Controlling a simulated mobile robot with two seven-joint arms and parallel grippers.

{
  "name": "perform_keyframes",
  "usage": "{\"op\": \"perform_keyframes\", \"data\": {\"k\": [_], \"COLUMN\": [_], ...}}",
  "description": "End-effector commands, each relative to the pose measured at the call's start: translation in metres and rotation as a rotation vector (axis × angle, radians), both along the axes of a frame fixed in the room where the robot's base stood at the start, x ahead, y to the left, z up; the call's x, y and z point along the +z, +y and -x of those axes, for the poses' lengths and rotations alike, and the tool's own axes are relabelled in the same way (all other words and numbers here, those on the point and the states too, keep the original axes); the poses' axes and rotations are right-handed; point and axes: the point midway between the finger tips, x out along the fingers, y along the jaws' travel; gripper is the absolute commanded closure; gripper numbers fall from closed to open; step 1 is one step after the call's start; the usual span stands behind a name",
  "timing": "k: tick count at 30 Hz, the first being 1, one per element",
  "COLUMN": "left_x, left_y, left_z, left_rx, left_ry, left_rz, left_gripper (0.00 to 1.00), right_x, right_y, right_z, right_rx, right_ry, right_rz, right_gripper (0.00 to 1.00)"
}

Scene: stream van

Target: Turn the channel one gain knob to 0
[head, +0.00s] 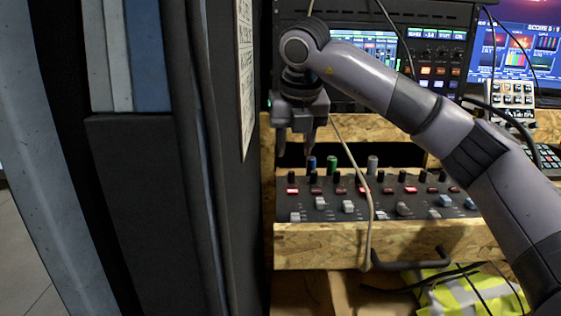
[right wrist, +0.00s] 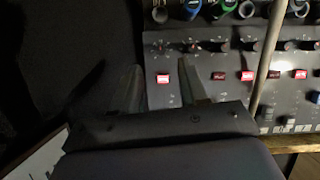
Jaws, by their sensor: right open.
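A dark sloped mixer panel (head: 335,208) carries a row of small black knobs. The leftmost black knob (head: 291,177), apparently the channel one gain knob, also shows in the right wrist view (right wrist: 160,47); its pointer is too small to read. My right gripper (head: 295,154) is open and empty, fingers pointing down, above the panel's back left corner. In the right wrist view its fingers (right wrist: 161,64) stand apart, with the leftmost knob just beyond and between the tips in the picture. I see no contact with the knob. My left gripper is out of view.
Blue, green and grey plugs (head: 332,164) stand behind the knob row. Lit red buttons and faders (head: 320,203) lie in front of it. A pale cable (head: 369,215) hangs across the panel. A dark cabinet (head: 150,200) stands close on the left, and a rack with screens (head: 430,50) behind.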

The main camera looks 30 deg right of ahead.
Motion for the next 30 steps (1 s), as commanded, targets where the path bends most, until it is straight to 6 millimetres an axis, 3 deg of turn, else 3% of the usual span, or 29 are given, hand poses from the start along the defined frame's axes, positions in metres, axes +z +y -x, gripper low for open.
{"op": "perform_keyframes", "data": {"k": [12, 25, 26, 29, 30], "left_x": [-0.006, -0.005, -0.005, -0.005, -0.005], "left_y": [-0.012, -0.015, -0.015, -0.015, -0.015], "left_z": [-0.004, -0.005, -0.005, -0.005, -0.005], "left_rx": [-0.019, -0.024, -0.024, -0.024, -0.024], "left_ry": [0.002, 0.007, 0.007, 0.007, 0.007], "left_rz": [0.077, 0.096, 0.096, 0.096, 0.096], "left_gripper": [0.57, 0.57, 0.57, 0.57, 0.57], "right_x": [-0.055, -0.065, -0.065, -0.065, -0.065], "right_y": [-0.01, -0.012, -0.012, -0.011, -0.011], "right_z": [-0.019, -0.024, -0.024, -0.024, -0.024], "right_rx": [-0.002, 0.0, 0.0, 0.0, 0.0], "right_ry": [0.003, 0.001, 0.001, 0.001, 0.001], "right_rz": [0.0, 0.0, 0.0, 0.0, 0.0], "right_gripper": [0.57, 0.57, 0.63, 0.96, 1.0]}}
